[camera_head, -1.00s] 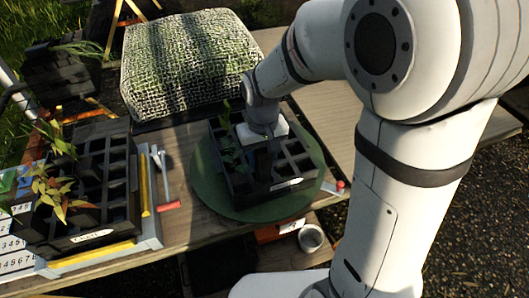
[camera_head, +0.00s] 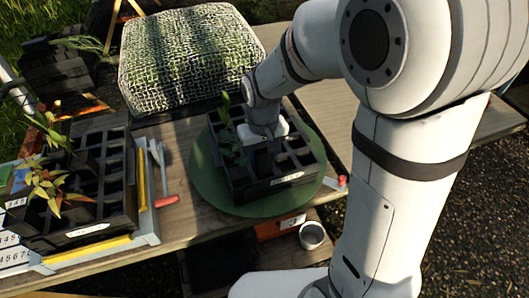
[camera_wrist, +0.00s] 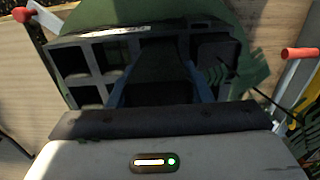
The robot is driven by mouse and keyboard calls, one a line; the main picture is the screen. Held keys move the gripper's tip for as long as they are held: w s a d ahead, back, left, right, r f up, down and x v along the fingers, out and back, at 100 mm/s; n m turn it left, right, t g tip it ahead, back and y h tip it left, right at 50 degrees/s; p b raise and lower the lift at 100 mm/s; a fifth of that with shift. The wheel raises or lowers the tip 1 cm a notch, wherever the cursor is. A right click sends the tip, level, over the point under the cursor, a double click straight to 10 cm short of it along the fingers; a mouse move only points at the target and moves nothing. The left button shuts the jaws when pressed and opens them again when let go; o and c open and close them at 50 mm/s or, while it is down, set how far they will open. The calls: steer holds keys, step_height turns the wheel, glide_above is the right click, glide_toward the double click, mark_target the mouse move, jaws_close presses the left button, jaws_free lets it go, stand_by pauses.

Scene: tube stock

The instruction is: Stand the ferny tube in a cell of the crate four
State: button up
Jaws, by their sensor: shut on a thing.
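My gripper (camera_head: 264,146) is over the black crate (camera_head: 284,179) on the green round mat. In the wrist view its blue-sided fingers (camera_wrist: 160,95) are shut on a dark tapered tube (camera_wrist: 160,62). The tube is at the crate (camera_wrist: 75,57), among its cells; how deep it sits is hidden. The tube's plant is not clearly visible, so I cannot tell if it is the ferny one. Green leaves (camera_head: 226,108) stand at the crate's left side, and a ferny leaf (camera_wrist: 216,74) shows right of the held tube. The crate's white label is too small to read.
A second black crate (camera_head: 122,222) with reddish-green plants (camera_head: 50,188) stands at the left. A red-handled tool (camera_head: 166,200) lies between the crates. A woven cushion (camera_head: 190,60) is behind. A metal cup (camera_head: 311,235) is below the front edge. Several cells of the mat's crate look empty.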

mark_target(265, 175)
steer(key=shift+f+b, duration=1.65)
steer(key=shift+f, duration=0.65)
steer(key=shift+s+d+f+b, duration=0.1)
steer(key=shift+s+f+b, duration=0.2)
steer(key=shift+f+b, duration=0.2)
steer(key=shift+s+d+f+b, duration=0.1)
steer(key=shift+s+f+b, duration=0.2)
steer(key=shift+f, duration=0.2)
steer(key=shift+s+f+b, duration=0.15)
steer(key=shift+f+b, duration=0.1)
steer(key=shift+b, duration=0.1)
steer(key=o, duration=0.9)
steer(key=shift+o, duration=0.4)
steer(key=shift+w+r, duration=0.25)
steer(key=shift+r, duration=0.25)
steer(key=shift+o, duration=0.8)
steer(key=shift+w+a+r, duration=0.1)
steer(key=shift+w+r, duration=0.3)
steer(key=shift+r, duration=0.2)
steer(key=shift+w+a+r, duration=0.1)
steer(key=shift+w+r, duration=0.25)
steer(key=shift+r, duration=0.2)
steer(key=shift+t, duration=0.4)
steer(key=r, duration=0.5)
steer(key=s+r+p, duration=0.1)
steer(key=r, duration=0.1)
steer(key=shift+d+r, duration=0.1)
steer(key=shift+r, duration=0.05)
steer(key=shift+s, duration=0.1)
